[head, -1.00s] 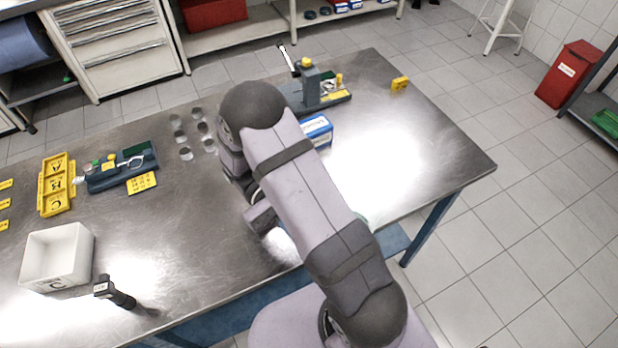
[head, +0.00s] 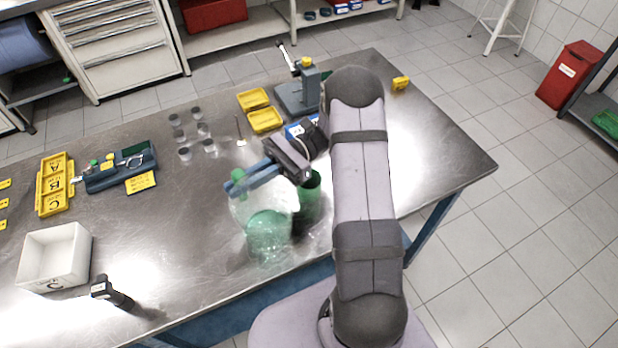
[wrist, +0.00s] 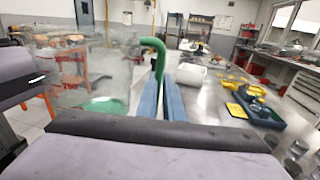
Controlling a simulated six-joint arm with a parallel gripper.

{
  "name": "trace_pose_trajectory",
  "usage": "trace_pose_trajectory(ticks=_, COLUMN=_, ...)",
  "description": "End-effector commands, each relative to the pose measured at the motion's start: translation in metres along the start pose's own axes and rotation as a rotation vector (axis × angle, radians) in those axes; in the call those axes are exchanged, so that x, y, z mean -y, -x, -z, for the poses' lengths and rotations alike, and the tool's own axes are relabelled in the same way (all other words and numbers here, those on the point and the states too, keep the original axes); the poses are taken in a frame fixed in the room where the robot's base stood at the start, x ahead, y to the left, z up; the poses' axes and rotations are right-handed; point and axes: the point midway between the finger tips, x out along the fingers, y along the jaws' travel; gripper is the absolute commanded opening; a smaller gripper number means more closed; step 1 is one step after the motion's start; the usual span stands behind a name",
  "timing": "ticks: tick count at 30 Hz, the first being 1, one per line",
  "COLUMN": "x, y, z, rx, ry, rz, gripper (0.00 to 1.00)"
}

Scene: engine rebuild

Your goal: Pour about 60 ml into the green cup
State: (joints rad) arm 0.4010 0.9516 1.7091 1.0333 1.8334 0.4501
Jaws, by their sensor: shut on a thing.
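The green cup (head: 311,186) stands on the metal table near its front edge, partly hidden by my wrist in the head view. A clear jug with green in its lower part (head: 268,236) is just left of the cup, overlapping it in the picture. My gripper (head: 236,186) has blue fingers shut on the jug's green handle, above and left of the jug. In the wrist view the green handle (wrist: 155,55) rises between the fingers (wrist: 162,98), and the see-through jug (wrist: 85,75) is on the left. I cannot tell the jug's tilt or whether it clears the table.
Two yellow trays (head: 264,121) and a grey stand (head: 298,95) are behind my gripper. Several small grey cups (head: 185,153) are to the left. A white bin (head: 55,257) and a black handheld tool (head: 115,294) are at front left. Table between is clear.

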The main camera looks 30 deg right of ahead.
Motion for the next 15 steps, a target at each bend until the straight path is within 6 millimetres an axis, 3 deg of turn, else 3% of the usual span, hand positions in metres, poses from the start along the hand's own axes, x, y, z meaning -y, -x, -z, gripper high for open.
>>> trace_pose_trajectory(ticks=6, x=0.048, y=0.058, z=-0.005, rx=0.014, ry=0.001, rz=0.305, gripper=0.0)
trace_pose_trajectory(ticks=15, x=0.088, y=0.149, z=-0.007, rx=0.026, ry=0.003, rz=0.613, gripper=0.0)
